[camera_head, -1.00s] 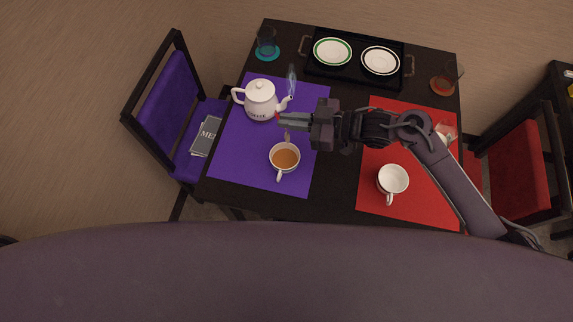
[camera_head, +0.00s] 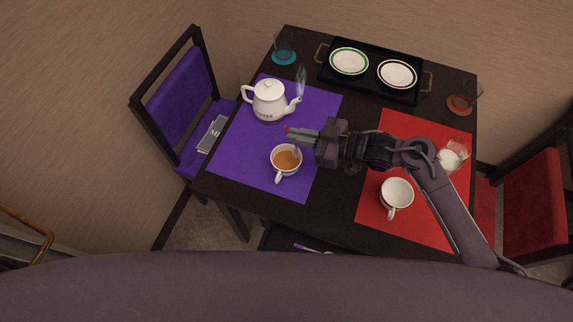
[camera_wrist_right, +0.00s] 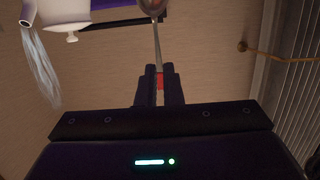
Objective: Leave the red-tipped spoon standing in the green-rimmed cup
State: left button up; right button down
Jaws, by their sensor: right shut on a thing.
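The red-tipped spoon (camera_wrist_right: 157,42) hangs from my right gripper (camera_head: 291,134), which is shut on its red end. The right wrist view shows the spoon's bowl end away from the fingers, and the gripper again (camera_wrist_right: 159,88). In the head view the gripper is over the far side of a white cup of brown drink (camera_head: 286,159) on the purple mat. I cannot tell whether the spoon's lower end is inside this cup. Another white cup (camera_head: 396,193), empty, is on the red mat. Their rim colours are too small to tell. My left gripper is out of view.
A white teapot (camera_head: 270,99) stands on the purple mat (camera_head: 235,157) behind the cup. A black tray (camera_head: 372,86) with a green-rimmed saucer (camera_head: 349,61) and a dark-rimmed saucer (camera_head: 397,74) lies at the back. Glasses stand at the back left and right.

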jog(key=c, duration=1.6)
grip_release()
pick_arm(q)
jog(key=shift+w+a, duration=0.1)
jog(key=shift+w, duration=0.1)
pick_arm(e)
jog(key=shift+o, duration=0.5)
